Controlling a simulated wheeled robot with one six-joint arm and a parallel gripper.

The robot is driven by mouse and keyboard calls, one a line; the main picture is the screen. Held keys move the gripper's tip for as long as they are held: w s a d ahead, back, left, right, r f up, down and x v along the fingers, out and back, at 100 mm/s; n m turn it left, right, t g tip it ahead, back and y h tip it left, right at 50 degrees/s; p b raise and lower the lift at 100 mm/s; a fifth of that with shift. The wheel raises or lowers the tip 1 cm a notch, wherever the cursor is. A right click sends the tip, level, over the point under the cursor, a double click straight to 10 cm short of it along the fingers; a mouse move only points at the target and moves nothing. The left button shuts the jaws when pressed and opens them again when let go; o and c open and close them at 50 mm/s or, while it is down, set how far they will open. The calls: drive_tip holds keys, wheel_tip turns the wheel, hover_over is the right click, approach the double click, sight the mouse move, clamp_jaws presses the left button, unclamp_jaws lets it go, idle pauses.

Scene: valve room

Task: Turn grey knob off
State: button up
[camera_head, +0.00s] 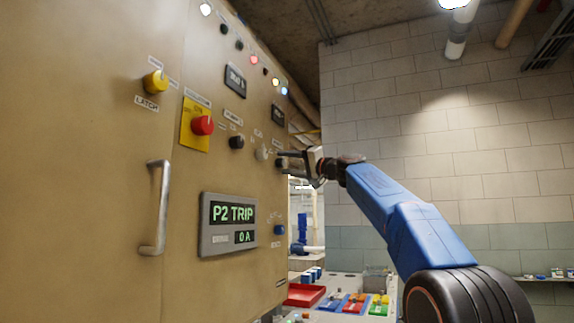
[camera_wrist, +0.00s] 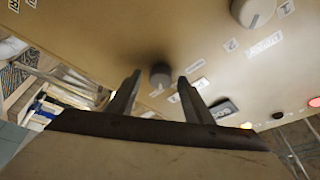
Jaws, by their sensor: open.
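A light grey knob (camera_head: 262,153) sits on the tan panel, just left of my gripper in the head view. It shows larger at the top right of the wrist view (camera_wrist: 252,12), outside my fingers. My gripper (camera_head: 286,160) is open at the panel's right part. In the wrist view, my two fingers (camera_wrist: 160,77) stand either side of a smaller dark grey knob (camera_wrist: 160,73), with gaps on both sides. I cannot tell how far the fingertips are from the panel.
The tan panel (camera_head: 120,210) also bears a black knob (camera_head: 237,142), a red button (camera_head: 203,125), a yellow knob (camera_head: 155,81), a blue knob (camera_head: 280,230) and a metal handle (camera_head: 155,208). A display (camera_head: 231,225) reads "P2 TRIP" and "0 A". A red tray (camera_head: 305,295) lies below.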

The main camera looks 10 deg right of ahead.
drive_tip(key=shift+w+a, duration=0.1)
drive_tip(key=c, duration=1.1)
drive_tip(key=shift+o, duration=0.2)
drive_tip(key=n+y, duration=0.1)
drive_tip(key=n, duration=0.2)
drive_tip(key=n+y, duration=0.1)
drive_tip(key=n, duration=0.2)
drive_tip(key=shift+w+f+n+g+y, duration=0.15)
drive_tip(key=shift+n+g+y, duration=0.65)
drive_tip(key=shift+n, duration=0.75)
drive_tip(key=shift+n+g+y, duration=0.4)
drive_tip(key=shift+n, duration=1.15)
drive_tip(key=o, duration=1.1)
drive_tip(key=shift+c, duration=0.2)
